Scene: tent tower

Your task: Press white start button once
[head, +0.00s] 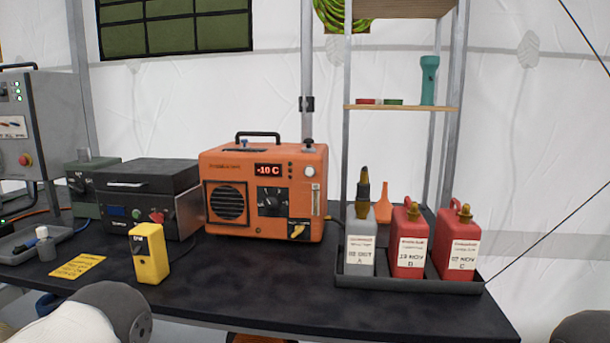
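An orange heater-like unit (260,190) with a black top handle stands on the dark table (250,290). Its red display (269,169) reads -10 C. A round white button (309,171) sits at the upper right of its front panel, above a narrow vertical slot. A black dial (272,201) and a yellow switch (298,229) are lower on the panel. Parts of my arms show at the bottom left and bottom right edges, well away from the button. Neither gripper's fingers are in view, and nothing touches the button.
A black tray (410,283) at the right holds a grey bottle (361,245) and two red bottles (409,240). A yellow meter (149,253) stands at the front left of the unit, near a dark box (148,195). The table directly before the unit is clear.

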